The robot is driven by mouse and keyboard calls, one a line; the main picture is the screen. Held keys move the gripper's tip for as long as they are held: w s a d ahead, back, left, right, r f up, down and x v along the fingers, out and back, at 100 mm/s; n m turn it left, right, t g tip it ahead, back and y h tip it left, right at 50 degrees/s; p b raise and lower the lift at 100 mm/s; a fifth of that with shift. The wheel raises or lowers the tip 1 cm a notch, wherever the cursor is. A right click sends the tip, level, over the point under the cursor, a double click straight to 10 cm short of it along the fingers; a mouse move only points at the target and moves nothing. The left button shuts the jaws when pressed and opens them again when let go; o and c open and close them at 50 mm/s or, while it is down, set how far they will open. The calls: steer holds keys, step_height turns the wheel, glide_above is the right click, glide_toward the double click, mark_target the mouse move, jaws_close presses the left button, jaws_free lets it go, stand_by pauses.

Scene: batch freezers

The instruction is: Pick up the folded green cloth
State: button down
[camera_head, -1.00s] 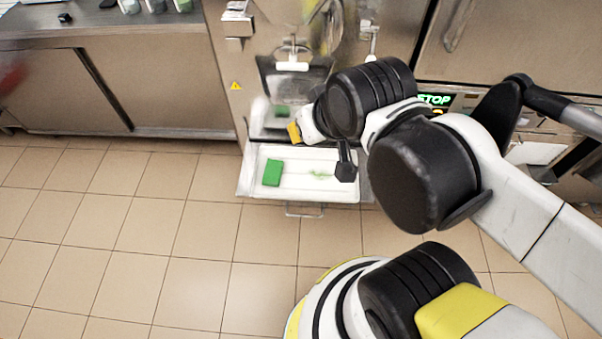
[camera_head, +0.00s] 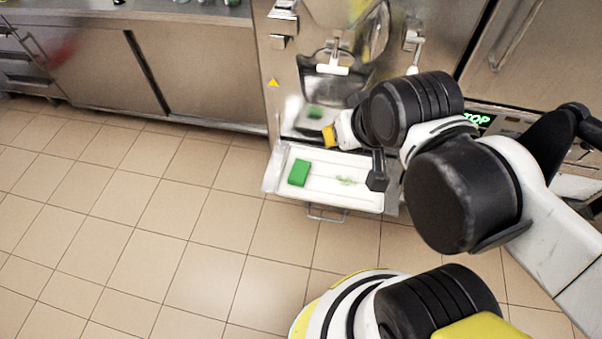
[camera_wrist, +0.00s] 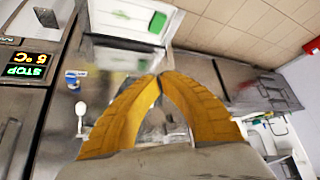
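The folded green cloth (camera_head: 299,173) lies on the left part of a white tray (camera_head: 331,203) in front of the steel machine. It also shows at the top of the wrist view (camera_wrist: 157,22), on the tray (camera_wrist: 120,15). My gripper (camera_head: 328,135) is above and to the right of the cloth in the head view, apart from it. In the wrist view, the yellow fingers of my gripper (camera_wrist: 162,77) meet at their tips with nothing visible between them. The gripper's body is partly hidden by my arm in the head view.
The steel machine (camera_head: 290,75) stands right behind the tray. A green smear (camera_head: 346,181) marks the tray's right part. A handle (camera_head: 327,216) sticks out below its front edge. Tiled floor (camera_head: 150,230) is clear at the left. A steel counter (camera_head: 200,65) stands at the back left.

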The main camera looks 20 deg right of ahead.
stand_by(0.3)
steer(key=c, duration=1.7)
jaws_free()
steer(key=o, duration=0.6)
steer(key=shift+w, duration=0.25)
steer(key=o, duration=0.5)
steer(key=w+b, duration=0.1)
steer(key=w, duration=0.2)
steer(key=shift+m+g, duration=0.4)
steer(key=m+g+b, duration=0.4)
steer(key=m+g, duration=0.1)
glide_above(299, 170)
steer(key=s, duration=0.2)
step_height(299, 170, down, 28)
steer(key=shift+m+g, duration=0.5)
steer(key=shift+g, duration=0.2)
steer(key=f+b, duration=0.1)
steer(key=f, duration=0.5)
steer(key=w+f+b, duration=0.1)
steer(key=f, duration=0.5)
steer(key=f+b, duration=0.1)
steer(key=f, duration=0.5)
steer(key=shift+w+d, duration=0.1)
steer(key=shift+w, duration=0.2)
steer(key=shift+w+f+b, duration=0.15)
steer(key=shift+f+b, duration=1.6)
steer(key=shift+f, duration=0.85)
